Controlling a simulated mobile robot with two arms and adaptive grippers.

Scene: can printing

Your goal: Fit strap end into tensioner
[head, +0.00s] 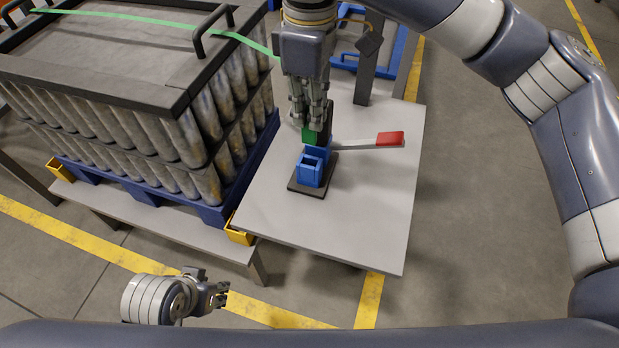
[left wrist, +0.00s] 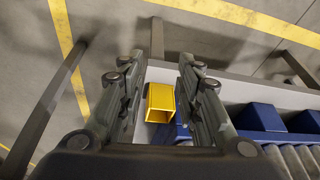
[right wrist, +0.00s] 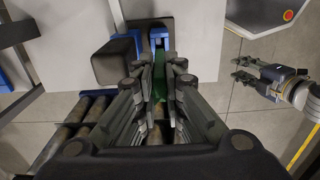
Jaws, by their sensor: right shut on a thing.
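The blue tensioner (head: 310,172) stands on a dark base plate on the light table, with an opening in its top and a red-handled lever (head: 390,139) reaching right. My right gripper (head: 312,122) points down just above and behind it, shut on the green strap end (head: 308,136). In the right wrist view the green strap (right wrist: 160,82) shows between the fingers, with blue tensioner parts (right wrist: 158,40) beyond. I cannot tell whether the strap end touches the tensioner. My left gripper (head: 218,294) is open and empty at lower left, away from the tensioner; its fingers (left wrist: 158,92) are spread apart.
The green strap (head: 150,20) crosses the dark lid (head: 110,50) over stacked metal cans (head: 170,150). A yellow corner bracket (head: 238,232) stands at the pallet table's edge, between the left fingers' lines in the left wrist view (left wrist: 160,103). A dark post (head: 366,75) rises behind.

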